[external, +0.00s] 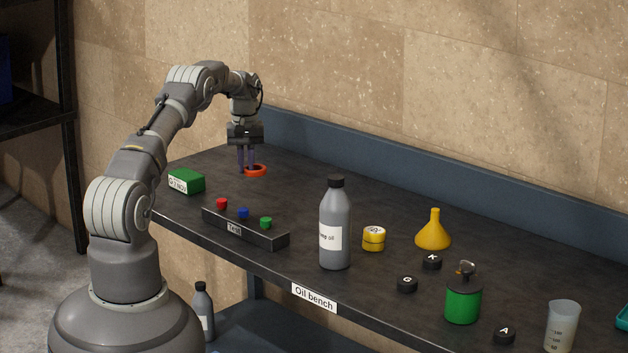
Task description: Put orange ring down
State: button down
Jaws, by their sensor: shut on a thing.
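The orange ring (259,170) is at the far left part of the oil bench (290,180), near its back. My gripper (246,170) points straight down with its dark purple fingers at the ring's left side. It is shut on the ring. The ring looks flat and level, at or very near the bench top; I cannot tell whether it touches. The fingers hide part of its left side.
A green box (187,181) stands left of the ring. A dark rack (244,229) with red, blue and green knobs lies in front. Bench around the ring is clear.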

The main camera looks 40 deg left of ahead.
notch_tip(320, 180, up, 2)
jog(key=shift+d+r, duration=0.1)
jog(key=shift+r, duration=0.1)
jog(key=w+d, duration=0.2)
jog(key=d, duration=0.9)
send_over(308, 226)
jog(key=shift+n, duration=0.4)
notch_tip(308, 226, down, 9)
jog(key=shift+s+f+b, duration=0.1)
jog(key=shift+f+b, duration=0.1)
jog(key=shift+b, duration=0.85)
jog(key=shift+f, duration=0.2)
jog(key=shift+f, duration=0.2)
jog(key=c, duration=1.1)
grip_release()
